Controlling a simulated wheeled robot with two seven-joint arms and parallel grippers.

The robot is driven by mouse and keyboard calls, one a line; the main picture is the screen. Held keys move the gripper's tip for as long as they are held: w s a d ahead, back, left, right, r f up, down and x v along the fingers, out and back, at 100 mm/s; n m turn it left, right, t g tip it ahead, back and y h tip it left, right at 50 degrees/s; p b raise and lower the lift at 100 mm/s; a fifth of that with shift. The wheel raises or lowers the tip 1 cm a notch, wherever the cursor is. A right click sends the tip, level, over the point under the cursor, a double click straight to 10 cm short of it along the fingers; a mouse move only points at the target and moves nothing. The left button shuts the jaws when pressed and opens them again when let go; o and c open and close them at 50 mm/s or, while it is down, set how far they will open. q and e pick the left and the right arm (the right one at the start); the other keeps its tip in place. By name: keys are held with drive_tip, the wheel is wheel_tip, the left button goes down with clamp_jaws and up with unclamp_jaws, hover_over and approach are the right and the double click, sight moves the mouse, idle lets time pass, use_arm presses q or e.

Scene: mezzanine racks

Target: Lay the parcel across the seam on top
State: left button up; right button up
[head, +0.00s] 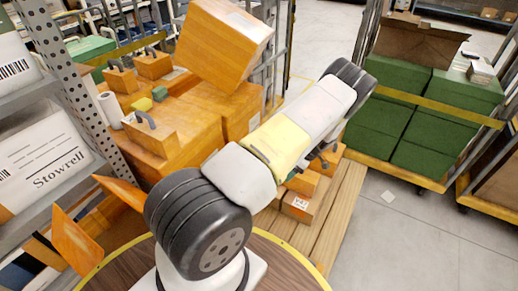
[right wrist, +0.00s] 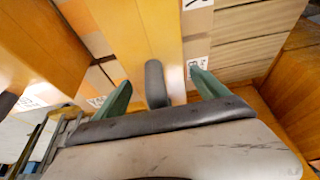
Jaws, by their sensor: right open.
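My right arm crosses the middle of the head view and hides much of what lies under it. My right gripper (right wrist: 158,80) is open, with its two green fingers on either side of a dark grey upright handle (right wrist: 155,82); I cannot tell whether they touch it. Small orange boxes (head: 295,206) lie below that arm on a wooden slatted surface (head: 328,215). A large orange parcel (head: 220,45) sits tilted above stacked orange boxes (head: 185,130) at upper left; I cannot tell which box is the task's parcel, and no seam shows clearly. My left gripper is not in view.
A perforated rack post (head: 75,85) and shelves with a white Stowrell box (head: 40,165) stand at left. A cart with green boxes (head: 425,140) stands at right. A round wooden top (head: 125,270) lies in front.

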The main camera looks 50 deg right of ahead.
drive_tip(key=v, duration=1.2)
drive_tip(key=w+a+r+n+g, duration=0.1)
drive_tip(key=w+a+r, duration=0.3)
drive_tip(key=w+r, duration=0.5)
drive_tip(key=w+a+r, duration=0.5)
drive_tip(key=w+r, duration=0.1)
drive_tip(key=w, duration=0.5)
drive_tip(key=w+a+r, duration=0.9)
drive_tip(key=a+r, duration=0.3)
drive_tip(key=a, duration=0.1)
drive_tip(key=a+r, duration=0.6)
drive_tip(key=a, duration=0.4)
drive_tip(key=a+r, duration=0.6)
drive_tip(key=a, duration=0.4)
drive_tip(key=s+a+r+t+y, duration=0.1)
drive_tip(key=s+a+r, duration=0.1)
drive_tip(key=s+a, duration=0.3)
drive_tip(key=s+a+r+m+t, duration=0.1)
drive_tip(key=s+a, duration=0.3)
drive_tip(key=a, duration=0.5)
drive_tip(key=shift+s+a+r+t+y, duration=0.3)
drive_tip(key=shift+s+r+y, duration=0.1)
drive_tip(key=shift+r, duration=0.2)
